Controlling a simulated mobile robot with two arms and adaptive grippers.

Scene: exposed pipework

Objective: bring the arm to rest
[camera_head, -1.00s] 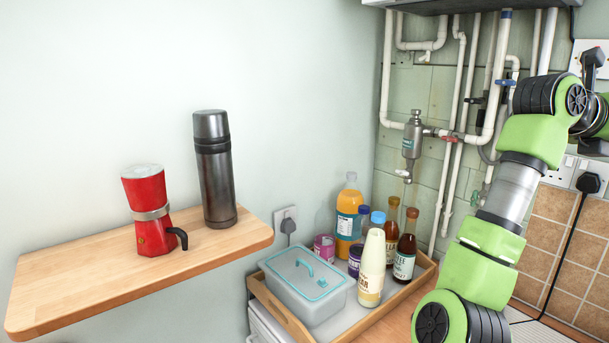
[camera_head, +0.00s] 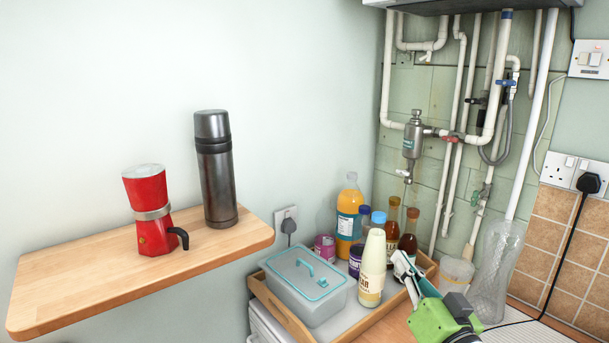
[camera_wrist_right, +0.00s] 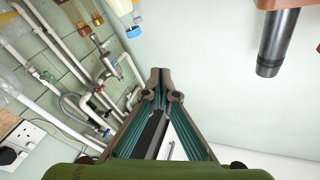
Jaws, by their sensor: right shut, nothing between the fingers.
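My right gripper (camera_head: 402,262) shows at the bottom right of the head view, in front of the wooden tray and its bottles. Its green wrist body (camera_head: 440,320) is at the picture's bottom edge. In the right wrist view its fingertips (camera_wrist_right: 161,76) meet in a point, shut with nothing between them. The rest of my right arm is out of the head view. My left gripper is not in view.
A wooden tray (camera_head: 284,317) holds a lidded box (camera_head: 305,285) and several bottles close to the gripper. A shelf (camera_head: 90,285) bears a red moka pot (camera_head: 149,210) and a flask (camera_head: 216,170). Pipes (camera_head: 386,70) run along the wall.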

